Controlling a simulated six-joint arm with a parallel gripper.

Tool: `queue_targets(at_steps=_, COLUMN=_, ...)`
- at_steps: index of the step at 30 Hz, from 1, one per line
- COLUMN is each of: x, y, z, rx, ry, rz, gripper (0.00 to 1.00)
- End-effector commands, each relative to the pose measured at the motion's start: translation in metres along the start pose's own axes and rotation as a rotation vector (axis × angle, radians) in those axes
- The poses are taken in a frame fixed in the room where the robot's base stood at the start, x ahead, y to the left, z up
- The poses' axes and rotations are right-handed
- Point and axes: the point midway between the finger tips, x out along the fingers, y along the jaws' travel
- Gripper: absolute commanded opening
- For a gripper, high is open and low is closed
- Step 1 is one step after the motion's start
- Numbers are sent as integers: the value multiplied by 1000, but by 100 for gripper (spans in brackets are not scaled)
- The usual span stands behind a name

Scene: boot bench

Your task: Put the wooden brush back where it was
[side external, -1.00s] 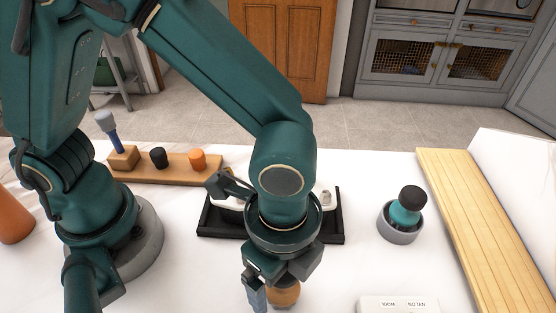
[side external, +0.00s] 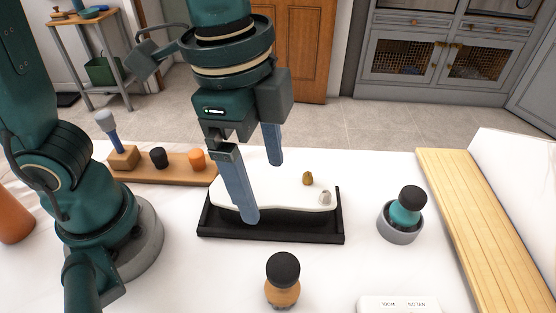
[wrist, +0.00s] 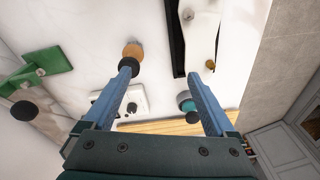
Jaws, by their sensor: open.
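The wooden brush (side external: 283,292), a round wooden body with a black knob on top, stands upright on the white table in front of the black tray. It also shows in the wrist view (wrist: 133,51), close to the tip of the left finger there. My gripper (side external: 262,190) is open and empty, with two blue fingers raised over the black tray (side external: 272,238), behind and above the brush. A teal brush (side external: 405,214) with a black knob sits in a grey cup (side external: 398,236) to the right.
A white piece (side external: 235,197) with two small knobs lies in the tray. A wooden rack (side external: 190,175) at the back left has a blue-handled tool (side external: 112,133), a black knob and an orange knob. A labelled white box (side external: 398,304) is at the front right, near a slatted board (side external: 470,220).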

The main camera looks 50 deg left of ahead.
Motion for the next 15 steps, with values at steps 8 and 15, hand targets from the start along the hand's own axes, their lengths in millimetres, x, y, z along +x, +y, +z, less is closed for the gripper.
queue_targets(at_steps=8, x=-14, y=-45, z=80, rx=-629, ry=187, rz=-158, gripper=91)
queue_targets(at_steps=15, x=-7, y=-52, z=119, rx=-953, ry=290, rz=-253, gripper=91)
